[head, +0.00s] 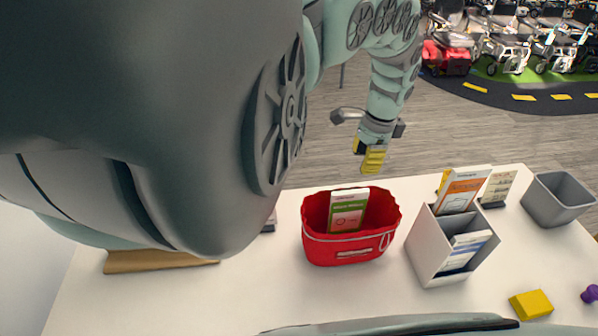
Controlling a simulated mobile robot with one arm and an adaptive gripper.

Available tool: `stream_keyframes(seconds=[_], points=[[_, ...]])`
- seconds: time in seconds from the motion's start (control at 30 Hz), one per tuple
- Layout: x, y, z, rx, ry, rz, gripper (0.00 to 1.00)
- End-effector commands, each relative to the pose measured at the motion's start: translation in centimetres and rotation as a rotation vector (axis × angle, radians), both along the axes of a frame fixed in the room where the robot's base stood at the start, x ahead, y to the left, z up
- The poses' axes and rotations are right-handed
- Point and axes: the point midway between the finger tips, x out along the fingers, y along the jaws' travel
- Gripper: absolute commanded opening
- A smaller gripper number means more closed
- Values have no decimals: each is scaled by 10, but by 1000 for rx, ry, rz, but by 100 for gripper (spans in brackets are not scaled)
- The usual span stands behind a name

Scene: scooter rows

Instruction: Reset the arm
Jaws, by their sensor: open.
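My gripper (370,160) shows in the head view, above and beyond the far edge of the white table (300,300). It points downward, with yellow pads on its fingers. It is open and I see nothing between the fingers. My arm comes down from the top of the view, and its large dark joint hides the upper left of the scene. The gripper appears apart from everything on the table.
A red fabric basket (348,248) holds a booklet (347,212). Right of it are a white divided holder (430,252) with booklets, a grey bin (556,200), a yellow block (531,305) and a purple object (590,294). Scooters (508,48) stand far back.

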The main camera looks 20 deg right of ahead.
Motion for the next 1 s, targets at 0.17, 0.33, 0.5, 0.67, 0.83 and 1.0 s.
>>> stream_keyframes(seconds=[0.17, 0.33, 0.5, 0.67, 0.83, 1.0], points=[[8, 4, 23, -3, -4, 24, 39], [6, 4, 31, 0, 0, 23, 39], [5, 4, 33, 0, 0, 22, 39], [9, -5, 28, -41, -5, 34, 39], [38, -50, 8, -287, -53, 133, 39], [99, -90, -1, -650, -160, 332, 39]])
